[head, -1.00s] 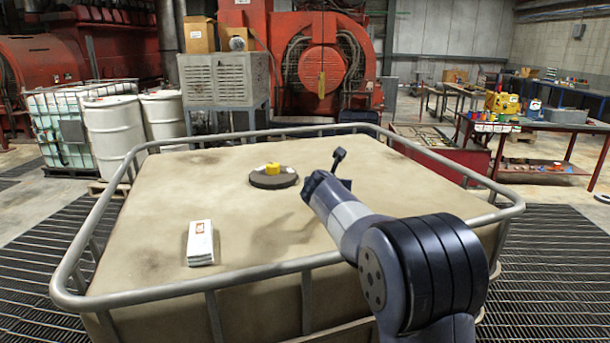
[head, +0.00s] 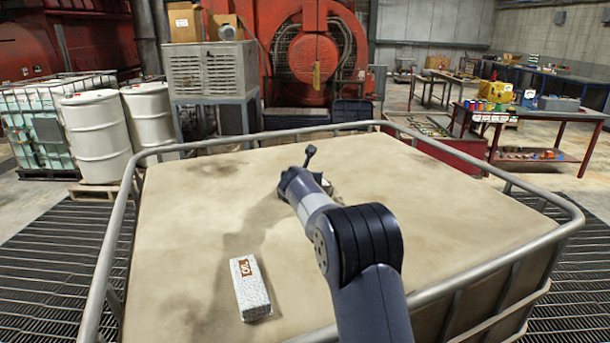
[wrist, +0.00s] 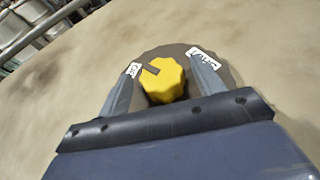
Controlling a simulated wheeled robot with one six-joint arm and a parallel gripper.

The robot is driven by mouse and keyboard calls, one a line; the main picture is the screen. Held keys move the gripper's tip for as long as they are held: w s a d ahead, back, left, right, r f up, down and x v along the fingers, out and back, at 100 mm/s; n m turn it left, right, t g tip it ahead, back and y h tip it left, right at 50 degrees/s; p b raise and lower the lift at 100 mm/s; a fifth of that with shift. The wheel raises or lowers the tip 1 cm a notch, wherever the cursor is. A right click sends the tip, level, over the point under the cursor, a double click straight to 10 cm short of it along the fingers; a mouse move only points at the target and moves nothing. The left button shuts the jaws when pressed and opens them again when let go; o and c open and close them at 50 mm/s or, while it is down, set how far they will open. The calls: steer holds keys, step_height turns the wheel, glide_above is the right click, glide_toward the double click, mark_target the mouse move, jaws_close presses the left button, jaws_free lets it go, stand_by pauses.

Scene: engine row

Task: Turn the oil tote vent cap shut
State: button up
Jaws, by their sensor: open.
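The yellow vent cap (wrist: 165,84) sits on a dark round plate (wrist: 228,78) on the tote top. A dark pointer mark on the cap points toward the left of two white labels, whose lettering is too small to read surely. My gripper (wrist: 164,70) is open, with one finger on each side of the cap; I cannot tell whether they touch it. In the head view, my arm reaches over the beige oil tote (head: 400,195) and hides the cap.
A white carton (head: 249,289) lies on the tote's near left part. A grey pipe rail (head: 113,250) runs around the tote's edge. White drums (head: 95,138) stand behind left, and a red worktable (head: 530,118) stands behind right. Much of the tote top is bare.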

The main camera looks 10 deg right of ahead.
steer(key=shift+x, duration=0.9)
steer(key=c, duration=1)
steer(key=shift+o, duration=0.2)
